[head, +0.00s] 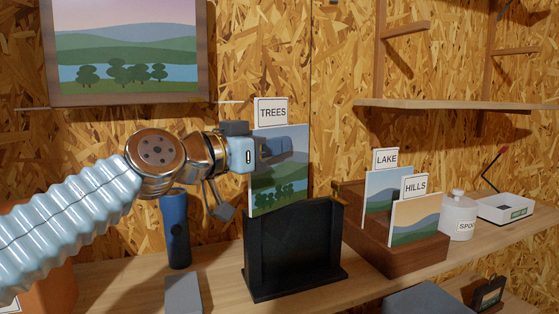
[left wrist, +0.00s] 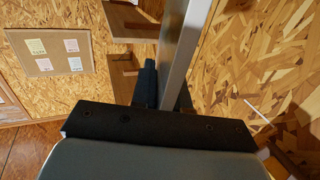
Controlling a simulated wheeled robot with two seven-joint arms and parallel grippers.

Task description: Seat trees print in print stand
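The trees print (head: 277,195) is a thin upright panel with a TREES label on top, a lake and green trees. My left gripper (head: 262,152) is shut on its upper left part; in the left wrist view the fingers (left wrist: 166,98) lie on both sides of the print, seen edge-on (left wrist: 181,45). The print stand (head: 293,248) is black and stands on the bench below the print. The print's lower edge is at about the stand's top edge in the head view; I cannot tell whether it is above or behind it. My right gripper is not in view.
A wooden rack (head: 402,258) holds the lake print (head: 381,190) and the hills print (head: 415,219) to the right. A white jar (head: 459,217) stands beyond it. A blue flashlight (head: 175,228) and a grey block (head: 183,295) are left of the stand. A framed picture (head: 128,50) hangs behind.

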